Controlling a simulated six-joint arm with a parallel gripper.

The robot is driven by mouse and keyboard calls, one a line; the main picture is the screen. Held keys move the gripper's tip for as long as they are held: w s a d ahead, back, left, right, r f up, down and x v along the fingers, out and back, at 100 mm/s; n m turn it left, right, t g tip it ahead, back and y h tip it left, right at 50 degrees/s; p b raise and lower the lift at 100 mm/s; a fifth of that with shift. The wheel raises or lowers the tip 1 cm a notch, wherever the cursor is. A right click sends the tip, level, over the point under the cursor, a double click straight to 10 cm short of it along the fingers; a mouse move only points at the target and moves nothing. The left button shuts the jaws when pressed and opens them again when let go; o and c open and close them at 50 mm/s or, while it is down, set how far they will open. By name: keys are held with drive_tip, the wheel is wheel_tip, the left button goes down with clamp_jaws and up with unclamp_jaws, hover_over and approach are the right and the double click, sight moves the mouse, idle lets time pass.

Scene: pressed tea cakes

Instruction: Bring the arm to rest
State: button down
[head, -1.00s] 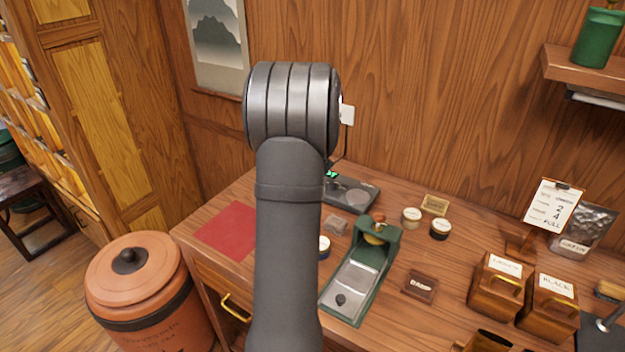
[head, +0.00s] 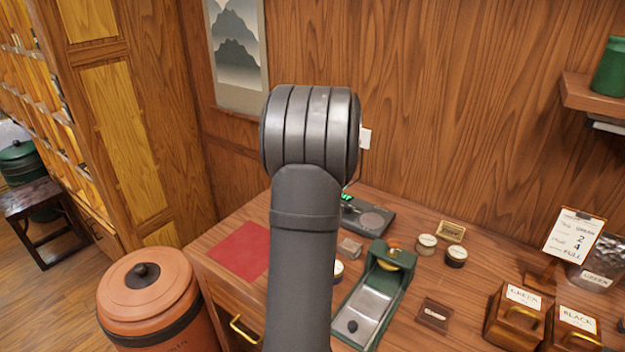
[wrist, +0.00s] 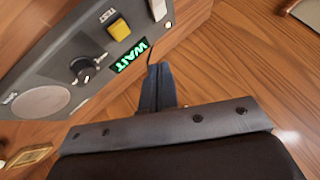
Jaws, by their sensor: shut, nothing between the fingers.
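My arm stands upright in the middle of the head view, its ribbed grey joint in front of the wood wall. My gripper is hidden behind it there. In the wrist view my gripper (wrist: 157,88) shows as two dark fingers pressed together, empty. The fingertips appear beside the grey device (wrist: 60,72), near its lit green "WAIT" display (wrist: 132,56); I cannot tell how far above the table they are. The device has a yellow switch (wrist: 118,26), a black knob (wrist: 84,68) and a round plate. It also shows in the head view (head: 371,218), partly behind my arm.
A green press (head: 384,285) stands right of my arm. A red mat (head: 240,250) lies left. Two small round tins (head: 456,256), a dark small block (head: 433,315) and wooden boxes (head: 515,315) stand right. A clay jar (head: 150,300) is on the floor.

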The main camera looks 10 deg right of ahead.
drive_tip(key=shift+f, duration=0.7)
wheel_tip(320, 180, up, 5)
drive_tip(key=shift+r, duration=0.2)
